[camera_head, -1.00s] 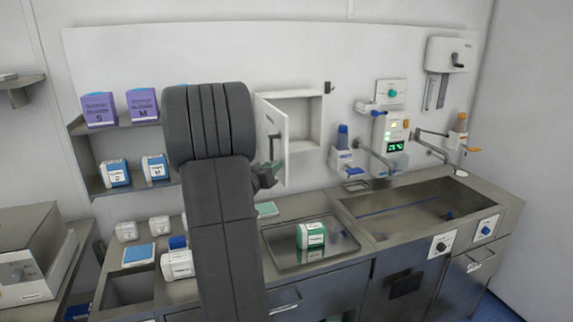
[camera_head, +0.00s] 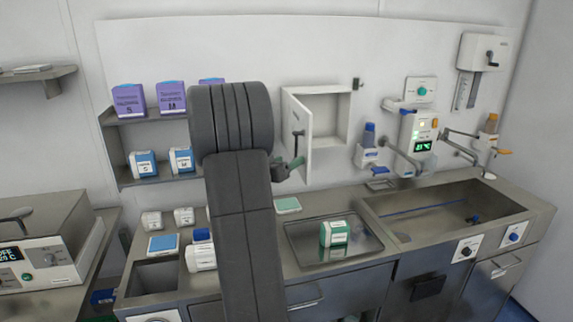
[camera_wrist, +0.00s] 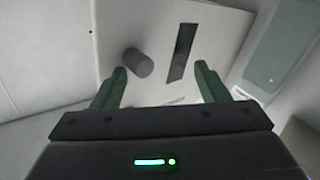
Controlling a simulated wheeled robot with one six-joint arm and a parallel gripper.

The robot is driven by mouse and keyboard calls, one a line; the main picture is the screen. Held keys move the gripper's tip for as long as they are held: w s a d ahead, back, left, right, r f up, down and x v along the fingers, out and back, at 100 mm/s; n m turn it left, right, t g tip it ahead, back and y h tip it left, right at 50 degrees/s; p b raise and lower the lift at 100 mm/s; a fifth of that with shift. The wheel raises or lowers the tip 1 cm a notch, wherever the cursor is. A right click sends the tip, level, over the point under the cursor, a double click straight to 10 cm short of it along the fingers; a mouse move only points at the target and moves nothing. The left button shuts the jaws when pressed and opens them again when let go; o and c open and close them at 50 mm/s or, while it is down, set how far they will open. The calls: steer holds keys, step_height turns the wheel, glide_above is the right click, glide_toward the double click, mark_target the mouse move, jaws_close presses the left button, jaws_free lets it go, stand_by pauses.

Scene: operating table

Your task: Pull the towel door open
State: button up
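The white towel door (camera_head: 301,118) stands swung open on the left side of the white wall cabinet (camera_head: 325,112), whose inside shows. A dark upright handle (camera_head: 296,142) is on the door. My gripper (camera_head: 296,165) is at the door's lower part, partly hidden behind my arm. In the wrist view, the fingers of my gripper (camera_wrist: 162,80) are open with nothing between them. The door panel (camera_wrist: 155,25) lies beyond them, with a grey round peg (camera_wrist: 138,62) and a dark slot-like strip (camera_wrist: 182,52). Whether a finger touches the door I cannot tell.
A shelf with purple boxes (camera_head: 171,97) is left of my arm. Below the cabinet, a steel tray (camera_head: 300,240) holds a green-white box (camera_head: 334,233). A sink (camera_head: 430,215) and wall dispensers (camera_head: 416,130) are to the right. The counter front runs below.

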steer(key=shift+w+a+r, duration=0.1)
steer(key=shift+a+r, duration=0.1)
steer(key=shift+r, duration=0.1)
steer(key=shift+c, duration=0.8)
steer(key=b+v, duration=0.3)
steer(key=v, duration=1.1)
steer(key=shift+d+f, duration=0.25)
steer(key=p+x, duration=0.2)
steer(key=x, duration=0.8)
steer(key=shift+w, duration=0.35)
steer(key=shift+d, duration=0.1)
